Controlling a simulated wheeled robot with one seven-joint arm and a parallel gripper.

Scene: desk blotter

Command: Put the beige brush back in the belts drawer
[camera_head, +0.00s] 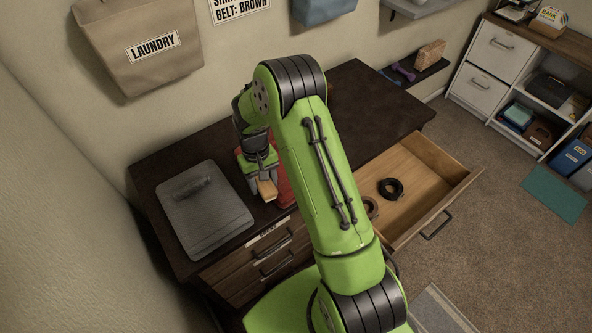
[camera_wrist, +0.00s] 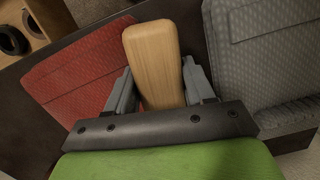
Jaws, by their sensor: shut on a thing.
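The beige brush (camera_head: 267,189), a smooth pale wooden block, is held in my gripper (camera_head: 262,178) above the dark desk. In the wrist view the brush (camera_wrist: 153,55) stands out between the two grey fingers of my gripper (camera_wrist: 158,82), which are shut on it. An open wooden drawer (camera_head: 432,170) with rolled dark belts (camera_head: 390,188) inside juts from the right of the desk, right of my gripper. Part of the drawer is hidden behind my arm. A corner of it with a dark roll shows at the top left of the wrist view (camera_wrist: 42,32).
Closed drawers (camera_head: 262,262) are below. The desk's back right is clear.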

